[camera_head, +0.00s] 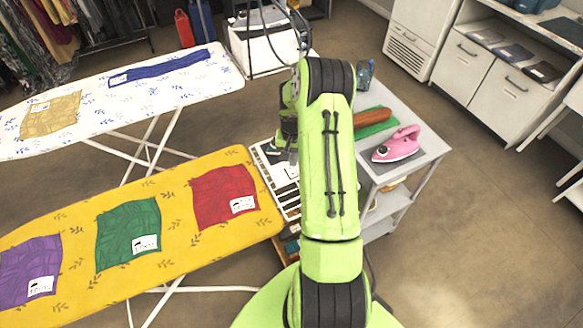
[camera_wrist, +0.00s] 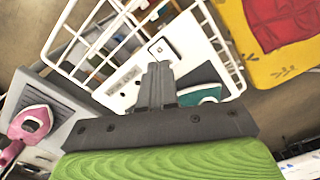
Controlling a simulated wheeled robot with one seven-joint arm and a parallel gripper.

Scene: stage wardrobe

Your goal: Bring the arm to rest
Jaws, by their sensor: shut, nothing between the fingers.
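My green arm stands upright through the middle of the head view. My gripper (camera_head: 284,150) hangs just left of the arm, partly hidden by it, beyond the corner of the yellow ironing board. In the wrist view the dark fingers (camera_wrist: 157,82) are together with nothing between them. They show in front of a white wire rack (camera_wrist: 100,42).
The yellow ironing board (camera_head: 75,221) bears red, green and purple labelled cloths. A white board (camera_head: 150,102) bears khaki and blue cloths. Right of my arm, a grey trolley (camera_head: 432,146) holds a pink iron (camera_head: 398,145). Floor at right is clear.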

